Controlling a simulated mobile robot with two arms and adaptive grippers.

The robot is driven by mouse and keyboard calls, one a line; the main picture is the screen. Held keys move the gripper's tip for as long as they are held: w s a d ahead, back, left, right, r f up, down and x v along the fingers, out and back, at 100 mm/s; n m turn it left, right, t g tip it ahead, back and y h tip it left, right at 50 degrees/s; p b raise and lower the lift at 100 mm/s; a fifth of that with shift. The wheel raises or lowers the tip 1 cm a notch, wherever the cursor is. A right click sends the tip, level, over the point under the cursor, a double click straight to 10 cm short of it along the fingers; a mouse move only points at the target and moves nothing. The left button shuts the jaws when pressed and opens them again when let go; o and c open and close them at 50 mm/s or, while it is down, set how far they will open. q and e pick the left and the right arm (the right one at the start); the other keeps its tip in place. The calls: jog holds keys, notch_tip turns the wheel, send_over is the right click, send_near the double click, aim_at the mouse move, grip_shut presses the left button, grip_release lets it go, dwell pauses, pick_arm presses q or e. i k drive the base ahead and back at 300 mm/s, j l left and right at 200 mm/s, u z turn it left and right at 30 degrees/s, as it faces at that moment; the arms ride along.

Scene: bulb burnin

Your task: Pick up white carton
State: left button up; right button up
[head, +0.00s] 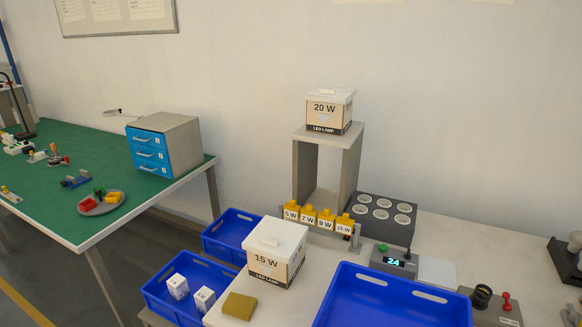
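Two small white cartons stand in a blue crate (158,301) at the lower left; one white carton (177,287) is farther left and the other white carton (204,299) is nearer the table. Both have dark print on their sides. A larger white-lidded box marked 15 W (276,251) sits on the light table beside that crate. A similar box marked 20 W (329,111) stands on top of a grey open stand (302,168). Neither of my grippers shows in the head view.
Another blue crate (215,238) lies behind, and a large empty blue tray (390,296) fills the front. A tan block (239,306), yellow wattage tags (308,214), a grey socket block (385,214) and a display unit (394,262) crowd the table. A green-topped table (75,160) is left.

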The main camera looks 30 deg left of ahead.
aim_at(205, 298)
jog(key=u, duration=1.55)
